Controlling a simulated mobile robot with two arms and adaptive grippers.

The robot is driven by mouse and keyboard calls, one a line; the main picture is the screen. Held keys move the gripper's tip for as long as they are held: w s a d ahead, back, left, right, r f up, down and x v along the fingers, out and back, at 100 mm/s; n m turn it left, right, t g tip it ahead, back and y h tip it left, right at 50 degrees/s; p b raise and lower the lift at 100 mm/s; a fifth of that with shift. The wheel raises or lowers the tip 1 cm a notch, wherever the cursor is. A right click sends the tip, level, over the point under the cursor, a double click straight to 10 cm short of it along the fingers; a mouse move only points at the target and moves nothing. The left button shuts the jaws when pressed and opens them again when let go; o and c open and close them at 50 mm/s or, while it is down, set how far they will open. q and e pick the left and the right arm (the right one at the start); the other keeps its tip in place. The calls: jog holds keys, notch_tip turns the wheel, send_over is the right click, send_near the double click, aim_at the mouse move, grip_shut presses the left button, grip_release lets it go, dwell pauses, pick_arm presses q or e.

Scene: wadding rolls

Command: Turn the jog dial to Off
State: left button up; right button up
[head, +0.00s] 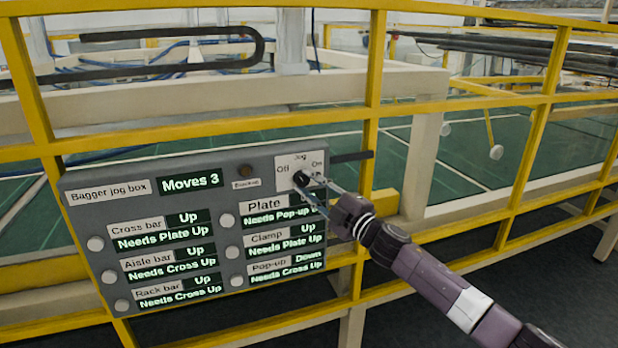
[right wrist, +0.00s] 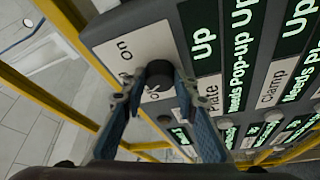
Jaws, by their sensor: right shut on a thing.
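The jog dial (head: 300,178) is a black knob on a white plate marked Jog, Off and On, at the top right of the grey bagger jog box (head: 148,208). My right gripper (head: 309,184) reaches it from the lower right and is shut on it. In the right wrist view the two blue fingers (right wrist: 157,92) sit on either side of the round black dial (right wrist: 160,74). I cannot tell which way the dial points. My left gripper is not in view.
The box hangs on a yellow railing (head: 373,70). White round buttons (head: 227,220) and lit displays fill its face; one reads Moves 3 (head: 190,182). A small dark lamp (head: 246,171) is left of the dial. Pop-up reads Down; the other bars, plate and clamp read Up.

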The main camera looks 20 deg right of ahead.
jog(key=shift+r+n+p, duration=0.1)
jog(key=shift+n+p, duration=0.25)
jog(key=shift+n, duration=0.05)
jog(key=o, duration=1.2)
jog(key=shift+c, duration=0.2)
jog(key=shift+s+d+f, duration=0.2)
jog(key=shift+s, duration=0.25)
jog(key=v, duration=1.1)
jog(key=shift+r, duration=0.25)
jog(key=shift+f, duration=0.1)
